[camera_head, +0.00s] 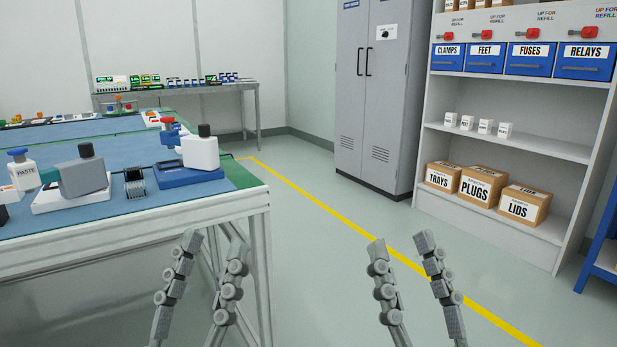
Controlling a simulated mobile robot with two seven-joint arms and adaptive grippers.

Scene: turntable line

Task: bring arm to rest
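My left gripper (211,243) is in the lower middle left, in front of the table's near right corner. Its two fingers stand apart, and nothing shows between them. My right gripper (400,248) is to the right of it, over the open floor. Its fingers are also apart and empty. Both grippers point up and away from me in the picture. The upper parts of both arms are out of view below the frame.
A workbench (140,232) with bottles and devices on a blue mat (120,206) stands at the left, near my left gripper. A grey cabinet (372,110) and a shelf (545,150) with boxes stand behind. The floor (320,250) between is clear, crossed by a yellow line.

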